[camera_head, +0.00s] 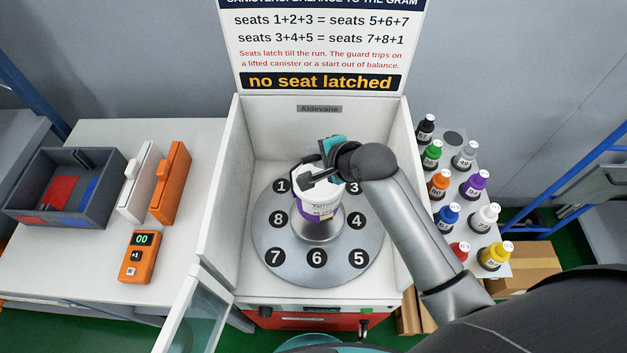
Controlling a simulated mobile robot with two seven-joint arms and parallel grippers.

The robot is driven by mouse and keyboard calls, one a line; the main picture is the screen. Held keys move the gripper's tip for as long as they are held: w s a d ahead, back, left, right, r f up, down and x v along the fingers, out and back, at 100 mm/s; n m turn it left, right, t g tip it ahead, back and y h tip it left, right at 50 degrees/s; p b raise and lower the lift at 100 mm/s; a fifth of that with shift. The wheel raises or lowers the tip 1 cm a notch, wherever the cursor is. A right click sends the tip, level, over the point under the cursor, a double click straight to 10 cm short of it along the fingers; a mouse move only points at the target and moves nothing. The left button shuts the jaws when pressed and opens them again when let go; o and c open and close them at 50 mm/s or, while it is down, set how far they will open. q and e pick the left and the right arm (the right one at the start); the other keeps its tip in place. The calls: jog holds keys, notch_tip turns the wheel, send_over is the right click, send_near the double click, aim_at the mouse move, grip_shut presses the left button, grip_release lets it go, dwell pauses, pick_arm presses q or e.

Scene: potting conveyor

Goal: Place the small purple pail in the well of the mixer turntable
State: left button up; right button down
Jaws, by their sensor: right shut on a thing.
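The small pail (313,203) is white with a purple band and a printed label. It is over the middle of the mixer turntable (283,246), a grey disc with numbered seats. My right gripper (318,172) is shut on the pail near its top, reaching in from the right. The pail hides the well at the top of the grey central hub (318,231). I cannot tell whether the pail's base is inside the well or just above it. My left gripper is not in view.
White walls (222,195) box in the turntable on both sides, and a glass door (197,313) stands open at front left. Several coloured bottles (476,183) stand at right. A grey bin (100,193) and an orange device (138,257) are on the left table (85,268).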

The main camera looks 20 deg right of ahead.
aim_at(339, 187)
jog(key=shift+w+f+b, duration=0.15)
jog(key=shift+f+b, duration=0.85)
jog(key=shift+f, duration=3.1)
jog(key=c, duration=1.2)
grip_release()
jog(key=shift+f, duration=0.25)
jog(key=shift+c, duration=0.2)
jog(key=o, duration=0.4)
jog(key=p+v, duration=0.3)
jog(key=v, duration=0.9)
jog(key=shift+s, duration=0.2)
